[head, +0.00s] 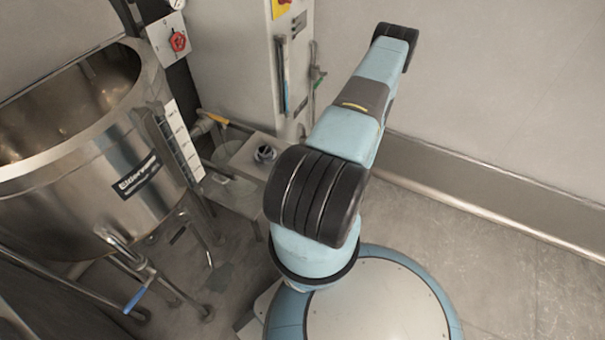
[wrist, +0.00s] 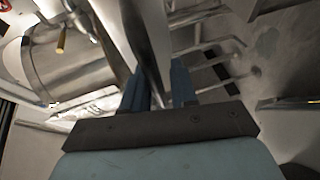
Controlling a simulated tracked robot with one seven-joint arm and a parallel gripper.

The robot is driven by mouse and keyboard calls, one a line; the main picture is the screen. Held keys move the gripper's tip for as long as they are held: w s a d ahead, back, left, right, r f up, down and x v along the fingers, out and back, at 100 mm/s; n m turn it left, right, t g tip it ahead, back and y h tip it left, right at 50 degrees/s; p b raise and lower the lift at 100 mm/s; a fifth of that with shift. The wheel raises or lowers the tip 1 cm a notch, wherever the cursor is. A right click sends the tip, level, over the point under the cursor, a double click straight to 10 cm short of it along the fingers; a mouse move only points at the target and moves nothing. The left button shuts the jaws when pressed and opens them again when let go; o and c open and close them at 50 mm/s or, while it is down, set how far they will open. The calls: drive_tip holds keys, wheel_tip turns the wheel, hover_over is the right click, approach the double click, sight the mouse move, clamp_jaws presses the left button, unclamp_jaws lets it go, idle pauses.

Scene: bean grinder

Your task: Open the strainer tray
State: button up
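I cannot pick out the strainer tray for sure in either view. In the wrist view my gripper (wrist: 162,85) points away from the camera with its two blue fingers apart. A pale grey upright bar or panel edge (wrist: 146,35) runs down the picture to the gap between the fingers. I cannot tell whether the fingers touch it or how far behind them it lies. A shiny steel drum-like body (wrist: 80,62) is left of the fingers, with a short yellow handle (wrist: 62,40) at its upper left. In the head view my gripper is out of sight.
In the head view a large open steel kettle (head: 95,160) stands at the left, with a blue-handled pipe (head: 135,298) below. A grey cabinet (head: 262,65) stands behind my arm. Steel rails (wrist: 205,50) lie right of the fingers in the wrist view. Floor (head: 500,265) is clear at right.

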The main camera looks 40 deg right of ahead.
drive_tip(key=shift+o, duration=1.4)
drive_tip(key=shift+r, duration=0.1)
drive_tip(key=v, duration=1.3)
drive_tip(key=shift+s+d, duration=0.25)
drive_tip(key=shift+d, duration=0.05)
